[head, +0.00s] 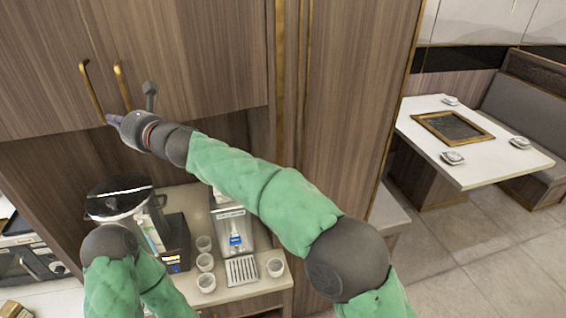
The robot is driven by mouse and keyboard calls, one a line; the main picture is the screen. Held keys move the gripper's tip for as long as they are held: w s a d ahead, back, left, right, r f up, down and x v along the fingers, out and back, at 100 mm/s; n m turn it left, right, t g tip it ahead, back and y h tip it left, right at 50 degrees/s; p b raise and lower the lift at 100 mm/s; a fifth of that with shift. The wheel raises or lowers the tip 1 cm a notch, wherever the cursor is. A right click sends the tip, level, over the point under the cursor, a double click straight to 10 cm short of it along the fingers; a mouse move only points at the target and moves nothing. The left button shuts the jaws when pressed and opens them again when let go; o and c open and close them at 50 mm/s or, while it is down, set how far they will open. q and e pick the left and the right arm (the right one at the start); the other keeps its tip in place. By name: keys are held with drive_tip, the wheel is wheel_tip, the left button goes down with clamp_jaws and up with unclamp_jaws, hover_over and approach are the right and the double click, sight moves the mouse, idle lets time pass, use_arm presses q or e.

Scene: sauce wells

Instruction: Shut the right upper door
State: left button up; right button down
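The right upper door (195,60) is a brown wood-grain panel at the upper left of the head view. It looks flush or nearly flush with the left upper door (40,70); a small gap cannot be told. Its brass handle (121,84) stands beside the left door's brass handle (91,92). My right gripper (113,120) is at the lower ends of the two handles, near the doors' bottom edge. Its fingers are small and partly hidden, so contact and opening cannot be told. My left arm is at the lower left; its gripper does not show.
Below the doors, a counter holds a coffee machine (229,235), a dark dispenser (174,243) and several small cups (205,262). A tall wooden panel (345,90) stands to the right. A white dining table (470,172) and grey bench are farther right, with open floor before them.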

drive_tip(key=shift+w+a+p, duration=0.3)
drive_tip(key=shift+w+p, duration=0.05)
drive_tip(key=shift+w, duration=0.4)
drive_tip(key=shift+w+a+p, duration=0.3)
drive_tip(key=shift+w+p, duration=0.05)
drive_tip(key=shift+w, duration=0.4)
